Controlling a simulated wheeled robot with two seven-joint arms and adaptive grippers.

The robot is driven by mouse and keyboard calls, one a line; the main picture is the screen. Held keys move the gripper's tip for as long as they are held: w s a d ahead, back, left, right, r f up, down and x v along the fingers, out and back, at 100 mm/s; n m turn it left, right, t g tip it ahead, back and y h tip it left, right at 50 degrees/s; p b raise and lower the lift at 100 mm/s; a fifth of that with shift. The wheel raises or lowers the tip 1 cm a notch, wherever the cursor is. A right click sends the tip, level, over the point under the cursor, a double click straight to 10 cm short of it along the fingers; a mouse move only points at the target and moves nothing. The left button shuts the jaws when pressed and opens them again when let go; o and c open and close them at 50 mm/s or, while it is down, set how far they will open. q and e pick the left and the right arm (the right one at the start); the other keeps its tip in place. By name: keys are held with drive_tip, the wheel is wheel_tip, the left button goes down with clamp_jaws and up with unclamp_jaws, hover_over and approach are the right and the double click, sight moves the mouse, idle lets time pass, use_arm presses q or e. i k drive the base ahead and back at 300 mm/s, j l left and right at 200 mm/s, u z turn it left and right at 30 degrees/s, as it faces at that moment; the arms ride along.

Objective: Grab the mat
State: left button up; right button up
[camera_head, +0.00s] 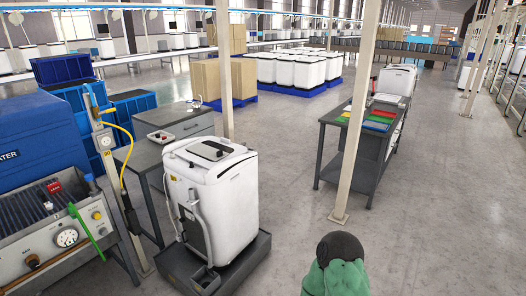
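No object is clearly a mat. Flat coloured pieces lie on the dark workbench (335,117) right of centre: a green piece (383,119), a red piece (384,113) and others in yellow and blue. They are small in the picture, and I cannot tell whether any of them is a mat. Neither of my grippers is in view.
A white machine (235,205) stands on a dark base at centre left. A pale post (350,160) rises before the workbench. A green shape with a dark rounded top (340,250) is at the bottom edge. Grey floor (440,210) is open at right.

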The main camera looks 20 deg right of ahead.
sight(215, 155)
drive_tip(key=z, duration=0.2)
drive_tip(key=u, duration=0.6)
drive_tip(key=i+l+u, duration=0.3)
drive_tip(key=l+u, duration=0.35)
drive_tip(key=l, duration=0.15)
drive_tip(key=i+l+u, duration=0.15)
drive_tip(key=l+u, duration=0.15)
drive_tip(key=l, duration=0.2)
drive_tip(key=l+u, duration=0.35)
drive_tip(key=l, duration=0.15)
drive_tip(key=i, duration=0.05)
